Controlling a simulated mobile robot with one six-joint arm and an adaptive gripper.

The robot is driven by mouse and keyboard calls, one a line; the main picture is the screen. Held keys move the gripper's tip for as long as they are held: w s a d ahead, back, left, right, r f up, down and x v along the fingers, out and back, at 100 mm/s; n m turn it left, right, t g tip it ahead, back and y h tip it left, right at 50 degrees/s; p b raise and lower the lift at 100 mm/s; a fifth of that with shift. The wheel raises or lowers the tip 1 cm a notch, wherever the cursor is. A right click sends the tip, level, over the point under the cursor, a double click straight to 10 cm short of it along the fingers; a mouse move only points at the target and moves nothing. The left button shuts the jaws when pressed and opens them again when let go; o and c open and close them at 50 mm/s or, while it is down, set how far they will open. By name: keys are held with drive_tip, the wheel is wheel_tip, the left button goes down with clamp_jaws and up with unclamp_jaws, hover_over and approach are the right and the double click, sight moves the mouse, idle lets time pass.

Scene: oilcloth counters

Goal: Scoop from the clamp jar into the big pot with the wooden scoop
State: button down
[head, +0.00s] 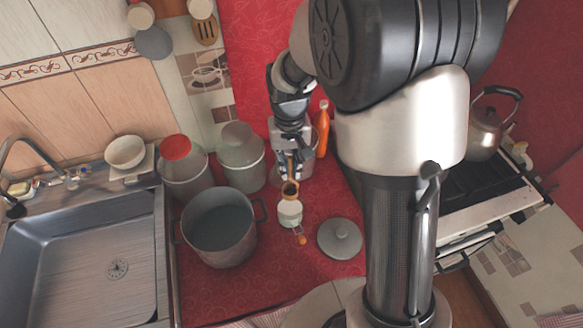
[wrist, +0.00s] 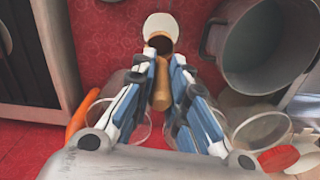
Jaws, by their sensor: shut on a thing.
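My gripper (head: 290,170) is shut on the handle of the wooden scoop (wrist: 162,85). In the head view the scoop's round bowl (head: 290,189) points toward the near side. A small pale jar (head: 290,214), apparently the clamp jar, stands just in front of the bowl. In the wrist view the bowl overlaps the pale jar (wrist: 160,24); I cannot tell whether it is inside, touching or above it. The bowl looks dark inside, and its contents are unclear. The big grey pot (head: 218,232) stands open to the left of the jar, its inside grey.
A grey lid (head: 340,238) lies right of the pale jar. Two canisters (head: 241,160) (head: 184,168) stand behind the pot. An orange bottle (head: 323,130) stands behind my gripper. The sink (head: 110,250) is left, the stove (head: 490,200) right.

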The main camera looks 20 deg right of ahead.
sight(290, 195)
drive_tip(key=shift+s+a+f+b, duration=0.15)
drive_tip(key=shift+s+f+b, duration=0.1)
drive_tip(key=shift+f+b, duration=0.35)
drive_tip(key=shift+w+f+b, duration=0.1)
drive_tip(key=shift+f+b, duration=3.6)
drive_tip(key=shift+f, duration=1.9)
drive_tip(key=shift+r, duration=0.1)
wheel_tip(290, 195, up, 12)
drive_tip(key=p, duration=0.9)
drive_tip(key=shift+p, duration=0.4)
